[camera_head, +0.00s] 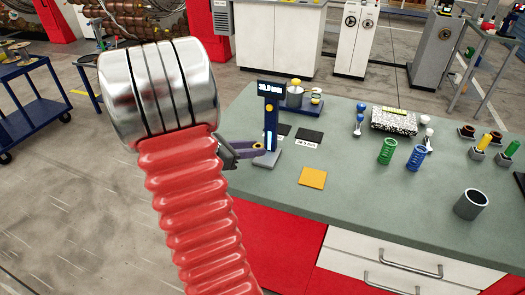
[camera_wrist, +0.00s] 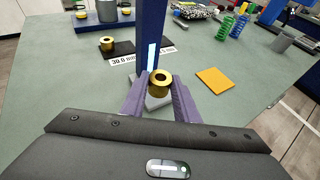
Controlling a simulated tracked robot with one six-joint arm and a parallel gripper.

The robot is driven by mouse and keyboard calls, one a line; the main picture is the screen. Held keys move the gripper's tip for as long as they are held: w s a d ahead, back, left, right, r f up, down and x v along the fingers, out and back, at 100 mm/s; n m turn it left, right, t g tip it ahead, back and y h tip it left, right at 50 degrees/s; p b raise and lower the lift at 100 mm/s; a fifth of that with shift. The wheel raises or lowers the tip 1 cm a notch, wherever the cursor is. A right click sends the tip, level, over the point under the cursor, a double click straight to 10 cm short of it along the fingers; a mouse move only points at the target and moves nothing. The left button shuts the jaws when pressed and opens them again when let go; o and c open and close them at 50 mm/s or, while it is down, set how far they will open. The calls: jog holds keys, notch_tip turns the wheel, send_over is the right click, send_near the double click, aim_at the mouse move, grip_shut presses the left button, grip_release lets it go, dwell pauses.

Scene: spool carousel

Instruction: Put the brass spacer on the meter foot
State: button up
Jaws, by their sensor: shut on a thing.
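The brass spacer (camera_wrist: 160,84) is a gold ring with a dark bore, held upright between the purple fingers of my gripper (camera_wrist: 158,92). The meter (camera_head: 270,118) is a blue column with a lit display on top; in the wrist view its column (camera_wrist: 150,38) rises just behind the spacer. The grey meter foot (camera_head: 268,160) shows partly below the spacer in the wrist view (camera_wrist: 157,104). The spacer is over the foot; I cannot tell whether it touches it. In the head view my red arm hides part of my gripper (camera_head: 256,149).
A second brass ring (camera_wrist: 106,43) stands on a dark mat with a printed size label behind the meter. An orange square (camera_head: 312,178) lies to the right of the foot. Green (camera_head: 387,150) and blue springs (camera_head: 416,157) and a grey cup (camera_head: 470,203) stand further right.

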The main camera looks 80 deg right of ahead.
aim_at(262, 145)
jog(key=shift+s+d, duration=0.75)
jog(key=shift+d, duration=0.2)
jog(key=shift+s+d, duration=0.3)
jog(key=shift+d, duration=0.05)
jog(key=shift+f, duration=1.7)
jog(key=shift+f, duration=0.1)
jog(key=o, duration=1.2)
jog(key=shift+c, duration=0.2)
jog(key=v, duration=1.2)
